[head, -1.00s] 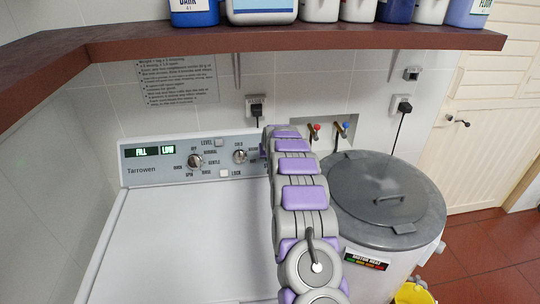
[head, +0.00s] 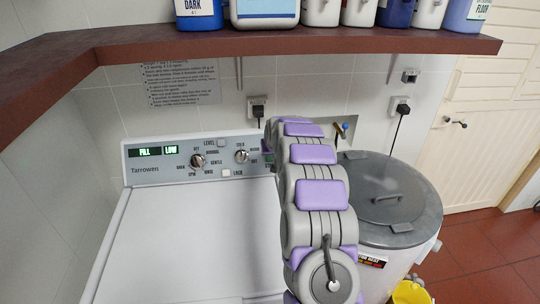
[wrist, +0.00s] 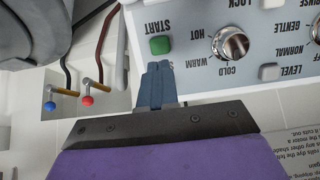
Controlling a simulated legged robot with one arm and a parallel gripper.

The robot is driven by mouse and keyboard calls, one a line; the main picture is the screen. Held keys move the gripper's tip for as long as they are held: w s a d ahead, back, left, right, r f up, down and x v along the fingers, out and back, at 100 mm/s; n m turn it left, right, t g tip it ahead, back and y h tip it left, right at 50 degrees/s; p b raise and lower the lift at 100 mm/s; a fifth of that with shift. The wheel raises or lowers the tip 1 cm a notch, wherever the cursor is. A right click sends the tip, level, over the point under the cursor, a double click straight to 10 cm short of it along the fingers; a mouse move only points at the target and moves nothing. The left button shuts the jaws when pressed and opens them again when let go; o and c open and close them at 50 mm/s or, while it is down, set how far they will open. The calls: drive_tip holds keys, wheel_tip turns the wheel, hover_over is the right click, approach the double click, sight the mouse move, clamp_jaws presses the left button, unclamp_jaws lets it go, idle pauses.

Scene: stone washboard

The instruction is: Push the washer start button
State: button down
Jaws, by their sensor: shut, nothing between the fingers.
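The washer (head: 190,235) is white, with a control panel along its back. The green start button (wrist: 160,45) is at the panel's end in the wrist view, which shows the panel upside down, beside the word START. My gripper (wrist: 159,66) is shut and empty, with its blue-grey fingers pointing at the panel. The fingertips sit just below the button in the picture, with a small gap showing between them. I cannot tell their depth from the panel. In the head view my arm hides most of the gripper and that end of the panel.
A brown shelf (head: 330,45) with bottles hangs above the panel. A grey-lidded tub (head: 405,185) stands to the right. A red tap (wrist: 87,100) and a blue tap (wrist: 50,105) are on the wall beside the gripper. A panel knob (wrist: 231,43) is near the button.

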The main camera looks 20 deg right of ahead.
drive_tip(key=v, duration=0.4)
drive_tip(key=shift+s+a+r, duration=0.1)
drive_tip(key=shift+s+r, duration=0.1)
drive_tip(key=shift+r, duration=0.05)
drive_tip(key=shift+d, duration=0.45)
drive_tip(key=shift+a, duration=0.15)
